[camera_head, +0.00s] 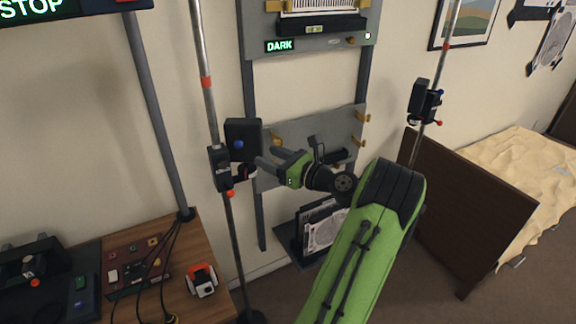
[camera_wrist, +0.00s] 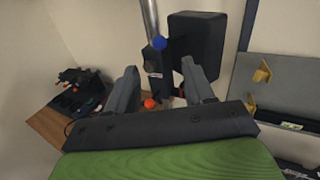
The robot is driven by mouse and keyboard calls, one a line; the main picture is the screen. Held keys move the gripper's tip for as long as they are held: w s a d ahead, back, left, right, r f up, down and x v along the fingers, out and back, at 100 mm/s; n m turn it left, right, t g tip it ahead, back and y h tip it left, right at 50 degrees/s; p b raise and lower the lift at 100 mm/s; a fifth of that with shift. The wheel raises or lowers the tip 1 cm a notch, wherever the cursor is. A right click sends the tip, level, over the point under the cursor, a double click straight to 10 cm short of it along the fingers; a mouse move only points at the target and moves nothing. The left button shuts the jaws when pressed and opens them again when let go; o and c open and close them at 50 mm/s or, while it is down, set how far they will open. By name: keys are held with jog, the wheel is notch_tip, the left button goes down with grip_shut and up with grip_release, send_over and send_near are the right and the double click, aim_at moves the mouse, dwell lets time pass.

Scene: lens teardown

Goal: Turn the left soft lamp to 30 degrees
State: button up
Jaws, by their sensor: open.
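The left soft lamp is a black box-shaped head (camera_head: 243,137) on a tall metal pole (camera_head: 205,110), held by a black clamp (camera_head: 219,168). A blue knob (camera_head: 238,144) and an orange-red knob (camera_head: 230,193) sit by the clamp. In the wrist view, the lamp head (camera_wrist: 205,40) stands upright behind the right finger, with the blue knob (camera_wrist: 159,43) at its left and the orange-red knob (camera_wrist: 150,103) low between the fingers. My gripper (camera_head: 262,168) is open and empty, just right of the clamp. I cannot tell whether a finger touches the lamp.
A second pole with a similar black lamp unit (camera_head: 424,100) stands at the right. A grey rack with a DARK sign (camera_head: 279,46) is behind my gripper. A wooden table (camera_head: 185,250) with devices and cables lies lower left. A bed (camera_head: 520,180) is at the right.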

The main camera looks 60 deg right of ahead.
jog(key=s, duration=0.6)
jog(key=shift+s+a, duration=0.25)
jog(key=shift+a, duration=0.2)
jog(key=shift+w, duration=0.1)
